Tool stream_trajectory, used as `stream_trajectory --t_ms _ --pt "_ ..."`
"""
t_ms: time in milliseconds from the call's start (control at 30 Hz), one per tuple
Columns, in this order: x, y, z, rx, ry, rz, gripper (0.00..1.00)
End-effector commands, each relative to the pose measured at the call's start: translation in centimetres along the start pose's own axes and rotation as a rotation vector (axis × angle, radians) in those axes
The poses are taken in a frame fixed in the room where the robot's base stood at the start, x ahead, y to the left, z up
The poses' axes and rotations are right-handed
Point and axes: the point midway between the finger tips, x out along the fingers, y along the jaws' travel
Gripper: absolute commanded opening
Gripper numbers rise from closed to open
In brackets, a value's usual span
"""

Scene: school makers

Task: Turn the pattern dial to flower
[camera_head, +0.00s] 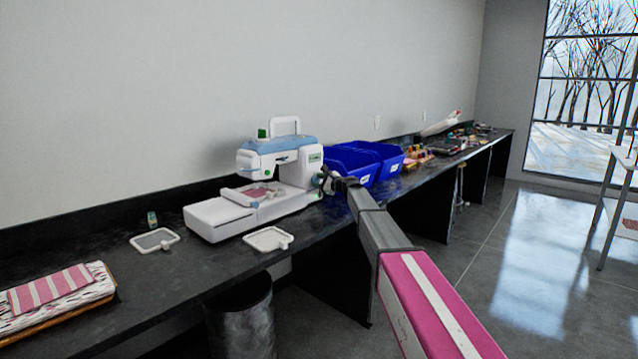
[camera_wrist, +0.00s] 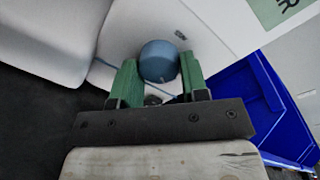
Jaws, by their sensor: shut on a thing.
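The white and blue embroidery machine (camera_head: 296,172) stands on the dark bench. In the wrist view, a round blue dial (camera_wrist: 159,60) sits on the machine's white side panel (camera_wrist: 205,45). My gripper (camera_wrist: 156,82) has its two green fingers on either side of this dial, shut on it. In the head view my gripper (camera_head: 324,181) reaches the right side of the machine, and the dial is hidden or too small to make out there. No pattern markings around the dial are readable. Part of a green label (camera_wrist: 275,10) shows at the upper right.
Blue bins (camera_head: 350,163) stand just right of the machine, close to my gripper; one also fills the right of the wrist view (camera_wrist: 240,105). Embroidery hoops (camera_head: 268,239) lie in front of the machine. Folded striped fabric (camera_head: 55,288) lies at the left.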

Motion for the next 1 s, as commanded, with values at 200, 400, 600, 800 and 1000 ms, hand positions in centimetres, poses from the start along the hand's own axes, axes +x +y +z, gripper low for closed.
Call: stream_trajectory --t_ms 200,400,600,800,1000 --pt "-0.1 0.1 -0.1 0.003 0.002 0.001 0.17" --pt "-0.1 0.1 -0.1 0.002 0.002 0.001 0.66" --pt "-0.1 0.1 -0.1 0.001 0.001 0.001 0.66" --pt "-0.4 0.1 0.0 0.001 0.001 0.0 0.66" --pt "-2.4 0.1 0.1 0.001 0.001 -0.001 0.66"
